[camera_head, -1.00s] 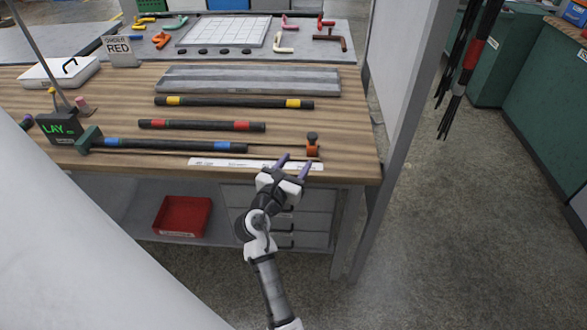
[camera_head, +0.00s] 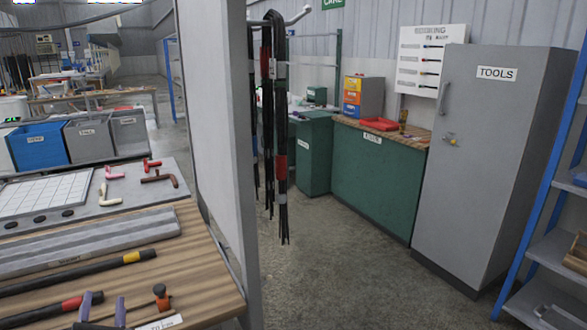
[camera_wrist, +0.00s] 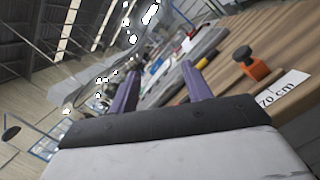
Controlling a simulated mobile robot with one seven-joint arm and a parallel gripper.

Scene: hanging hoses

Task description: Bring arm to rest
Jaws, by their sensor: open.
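The rest of my arm is out of the head view. An orange clamp with a dark knob (camera_head: 161,297) stands just right of the fingertips; it also shows in the wrist view (camera_wrist: 254,66).
A yellow-banded hose (camera_head: 100,268) and a red-banded hose (camera_head: 50,311) lie on the bench. Dark hoses (camera_head: 270,110) hang from a rack beside a grey panel (camera_head: 215,130). A grey tools cabinet (camera_head: 490,160) stands at right. The floor (camera_head: 330,270) between is clear.

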